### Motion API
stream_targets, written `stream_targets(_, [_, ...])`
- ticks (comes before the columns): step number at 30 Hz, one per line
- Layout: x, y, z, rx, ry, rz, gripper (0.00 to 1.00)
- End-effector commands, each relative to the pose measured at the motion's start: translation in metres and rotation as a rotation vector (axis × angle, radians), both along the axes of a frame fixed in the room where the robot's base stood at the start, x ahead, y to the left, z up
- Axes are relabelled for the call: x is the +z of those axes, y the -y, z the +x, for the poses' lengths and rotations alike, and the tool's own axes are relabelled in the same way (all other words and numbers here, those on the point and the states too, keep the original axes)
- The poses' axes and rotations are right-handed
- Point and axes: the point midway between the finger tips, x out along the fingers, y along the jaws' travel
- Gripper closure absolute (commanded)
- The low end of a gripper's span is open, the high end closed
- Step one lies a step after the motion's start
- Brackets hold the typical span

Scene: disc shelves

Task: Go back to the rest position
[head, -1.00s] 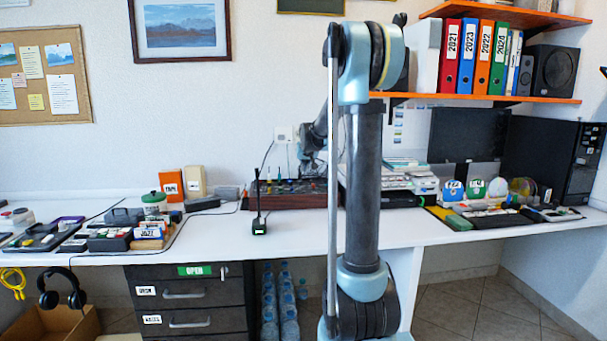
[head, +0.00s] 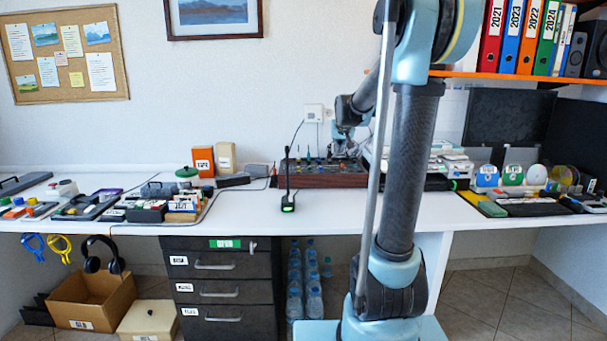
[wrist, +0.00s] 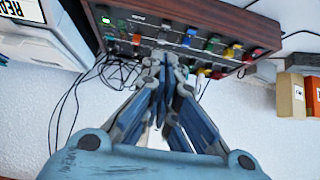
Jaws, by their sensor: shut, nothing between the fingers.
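My gripper (wrist: 162,68) is shut and empty in the wrist view, its fingertips together in front of a wood-sided control panel (wrist: 200,40) with coloured knobs and a lit green indicator. In the head view my gripper (head: 345,143) is small and partly hidden by my own arm links, above the back of the desk by the same panel (head: 325,180). I cannot tell from these frames whether the fingers touch the panel.
The white desk (head: 250,222) has clear room at its front middle. A microphone (head: 287,185) stands before the panel. Disc holders (head: 512,175) stand at right, under an orange shelf (head: 500,75). Dark drawers (head: 220,290) and an open cardboard box (head: 92,303) are below.

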Motion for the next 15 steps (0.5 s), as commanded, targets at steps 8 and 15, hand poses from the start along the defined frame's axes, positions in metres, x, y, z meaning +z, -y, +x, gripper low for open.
stream_targets(8, [-0.020,0.007,-0.105,-0.001,-0.118,-0.005,1.00])
stream_targets(15, [-0.047,0.011,-0.193,0.000,-0.219,-0.008,1.00])
